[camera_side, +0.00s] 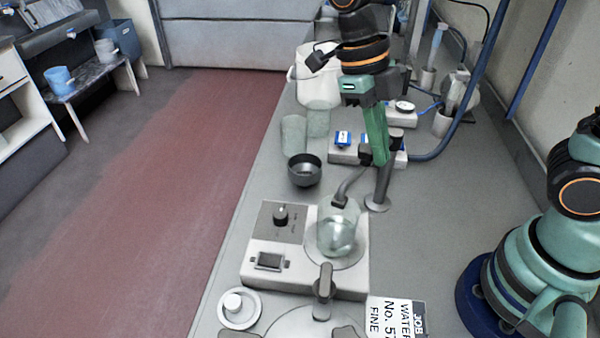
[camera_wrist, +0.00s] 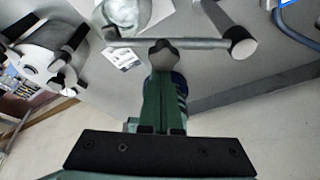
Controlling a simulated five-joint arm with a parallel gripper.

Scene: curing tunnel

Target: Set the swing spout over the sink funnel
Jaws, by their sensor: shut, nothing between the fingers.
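The swing spout (camera_side: 352,184) is a grey tube that reaches from its upright post (camera_side: 383,187) and ends just above the glass flask (camera_side: 338,232) on the hotplate. A dark round bowl, which looks like the sink funnel (camera_side: 304,172), stands left of and behind the spout's end, apart from it. My gripper (camera_side: 379,158) is shut and empty, pointing down by the top of the post. In the wrist view, the shut fingertips (camera_wrist: 161,47) overlap the spout's bar (camera_wrist: 195,43), between its end and the post top (camera_wrist: 240,43). I cannot tell whether they touch it.
The hotplate (camera_side: 258,249) fills the bench in front of the post. Clear beakers (camera_side: 294,136) and a white bucket (camera_side: 313,80) stand behind the dark bowl. A box with blue-topped parts (camera_side: 343,149) is behind the post. The right side of the bench is mostly clear.

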